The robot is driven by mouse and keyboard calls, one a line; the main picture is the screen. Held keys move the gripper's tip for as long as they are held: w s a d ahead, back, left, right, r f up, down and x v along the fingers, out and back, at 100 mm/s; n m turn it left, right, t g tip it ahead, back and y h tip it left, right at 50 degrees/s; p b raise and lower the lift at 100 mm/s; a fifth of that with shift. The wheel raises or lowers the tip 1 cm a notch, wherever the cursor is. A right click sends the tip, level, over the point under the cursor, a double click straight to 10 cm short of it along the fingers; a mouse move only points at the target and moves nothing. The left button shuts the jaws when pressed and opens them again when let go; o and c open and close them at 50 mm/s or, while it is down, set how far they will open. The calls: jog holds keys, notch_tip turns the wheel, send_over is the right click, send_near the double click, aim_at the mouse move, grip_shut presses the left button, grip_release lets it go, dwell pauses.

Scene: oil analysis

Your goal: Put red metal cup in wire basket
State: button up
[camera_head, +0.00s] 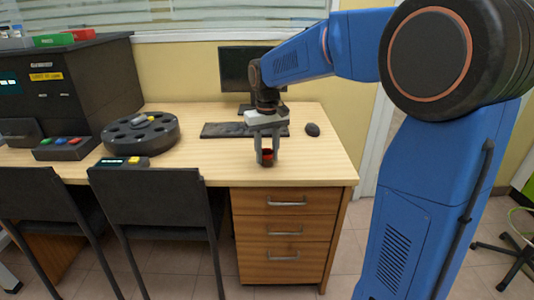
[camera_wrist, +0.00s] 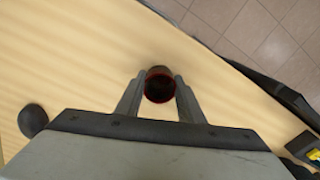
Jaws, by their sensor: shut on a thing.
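The red metal cup (camera_head: 267,155) is between the fingers of my gripper (camera_head: 266,160) above the front part of the wooden desk, near its front edge. In the wrist view the cup (camera_wrist: 159,86) shows its red rim and dark inside from above. The fingers of my gripper (camera_wrist: 159,105) press on its two sides. I cannot tell whether the cup touches the desk top. I do not see a wire basket in either view.
The desk (camera_head: 325,160) is clear around the cup. A monitor (camera_head: 240,72), a keyboard (camera_head: 222,130) and a mouse (camera_head: 312,129) are behind. A round black carousel (camera_head: 140,135) stands left. Two chairs (camera_head: 150,195) stand in front.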

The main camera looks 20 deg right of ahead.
jog(key=shift+f, duration=0.1)
jog(key=o, duration=1.1)
jog(key=shift+c, duration=0.2)
notch_tip(320, 180, up, 12)
